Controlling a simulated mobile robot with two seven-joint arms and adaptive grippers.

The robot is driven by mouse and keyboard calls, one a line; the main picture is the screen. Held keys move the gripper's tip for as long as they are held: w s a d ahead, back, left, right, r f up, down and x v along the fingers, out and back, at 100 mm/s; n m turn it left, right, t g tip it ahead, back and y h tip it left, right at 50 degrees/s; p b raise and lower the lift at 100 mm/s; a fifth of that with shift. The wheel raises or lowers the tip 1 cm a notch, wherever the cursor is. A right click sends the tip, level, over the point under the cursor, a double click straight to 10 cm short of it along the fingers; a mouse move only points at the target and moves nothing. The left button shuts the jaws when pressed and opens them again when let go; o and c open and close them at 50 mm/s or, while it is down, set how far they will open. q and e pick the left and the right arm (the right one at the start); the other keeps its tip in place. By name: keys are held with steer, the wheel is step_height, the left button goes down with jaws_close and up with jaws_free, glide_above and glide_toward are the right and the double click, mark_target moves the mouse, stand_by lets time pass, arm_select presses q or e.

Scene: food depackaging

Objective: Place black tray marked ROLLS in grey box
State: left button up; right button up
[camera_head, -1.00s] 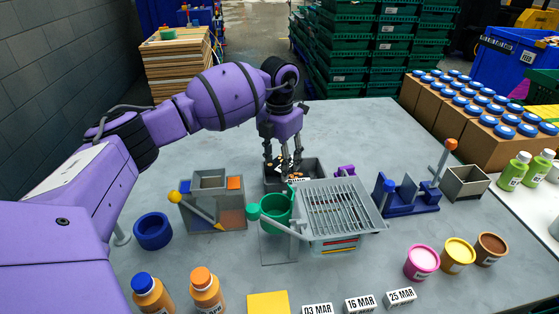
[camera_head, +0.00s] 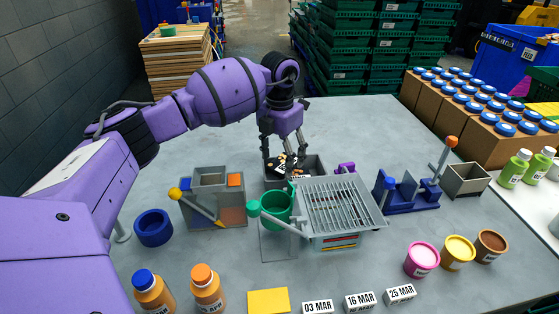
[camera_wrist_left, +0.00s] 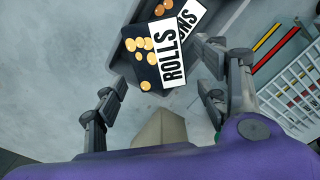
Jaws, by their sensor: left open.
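The black tray (camera_wrist_left: 133,31) with a white ROLLS label and several round orange-brown pieces lies inside a dark grey box (camera_wrist_left: 228,18) in the left wrist view. It looks askew, overlapping a second white label ending in "NS". In the head view the tray (camera_head: 279,164) shows in the dark box (camera_head: 320,167) behind the grey rack. My left gripper (camera_head: 283,155) points down over that box, its fingers spread apart and not closed on the tray. In the wrist view its fingertips (camera_wrist_left: 160,90) stand either side of the tray's near end. The right gripper is out of view.
The grey rack (camera_head: 343,205) and green cup (camera_head: 277,207) stand directly in front of the box. A grey bin unit (camera_head: 209,181) is left, a blue fixture (camera_head: 408,198) and small open grey box (camera_head: 466,180) right. The table behind is clear.

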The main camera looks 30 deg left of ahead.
mark_target(280, 166)
arm_select(q)
step_height(280, 166, up, 12)
steer(key=shift+b, duration=0.3)
steer(key=shift+f, duration=0.15)
stand_by(0.4)
